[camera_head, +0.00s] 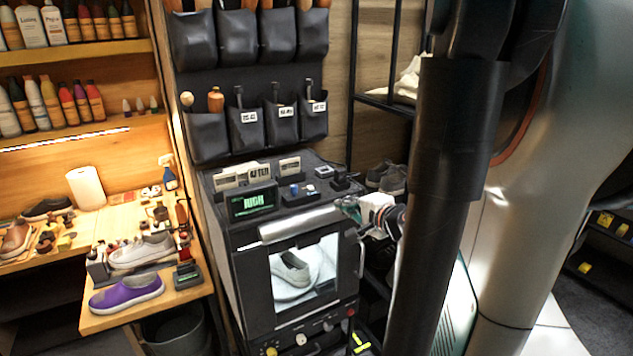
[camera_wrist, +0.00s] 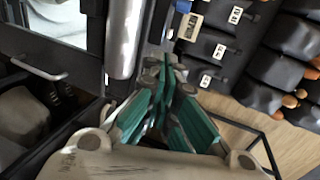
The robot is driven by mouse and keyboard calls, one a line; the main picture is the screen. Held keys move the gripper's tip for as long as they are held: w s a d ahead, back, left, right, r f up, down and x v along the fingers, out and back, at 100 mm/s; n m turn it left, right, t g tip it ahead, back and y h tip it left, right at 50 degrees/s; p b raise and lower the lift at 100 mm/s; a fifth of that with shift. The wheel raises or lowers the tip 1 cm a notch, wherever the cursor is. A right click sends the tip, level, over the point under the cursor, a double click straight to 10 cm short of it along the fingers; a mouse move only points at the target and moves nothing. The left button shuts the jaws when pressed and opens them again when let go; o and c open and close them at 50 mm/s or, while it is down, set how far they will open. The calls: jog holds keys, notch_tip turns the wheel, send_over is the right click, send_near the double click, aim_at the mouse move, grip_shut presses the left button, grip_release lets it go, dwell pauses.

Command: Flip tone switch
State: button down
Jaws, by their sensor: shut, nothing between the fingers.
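A dark cabinet machine (camera_head: 250,255) stands in the middle of the head view. A green-lit display (camera_head: 252,203) on its top appears to read "RICH". Small controls, including a blue knob (camera_head: 294,190) and dark switch-like blocks (camera_head: 340,180), sit right of the display. I cannot tell which one is the tone switch. My gripper (camera_head: 350,206) is at the right end of the machine's top front edge. In the wrist view its green fingers (camera_wrist: 166,68) are together and empty, close to the silver cylinder (camera_wrist: 122,42). Contact with a control cannot be seen.
The silver cylinder (camera_head: 300,223) runs along the front top edge, above a window showing a shoe (camera_head: 291,270). Dark pouches (camera_head: 238,135) hang behind. Grey shoes (camera_head: 387,178) sit behind my gripper. A bench (camera_head: 130,318) with shoes is at left.

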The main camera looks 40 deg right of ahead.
dwell(0.4)
send_near(310, 188)
jog(key=w+d+f, duration=0.2)
jog(key=w+d, duration=0.1)
jog(key=w, duration=0.1)
jog(key=shift+w+a+f+b, duration=0.1)
jog(key=shift+w+f+b, duration=0.05)
jog(key=shift+w+b, duration=0.35)
jog(key=shift+w, duration=0.6)
jog(key=shift+r, duration=0.25)
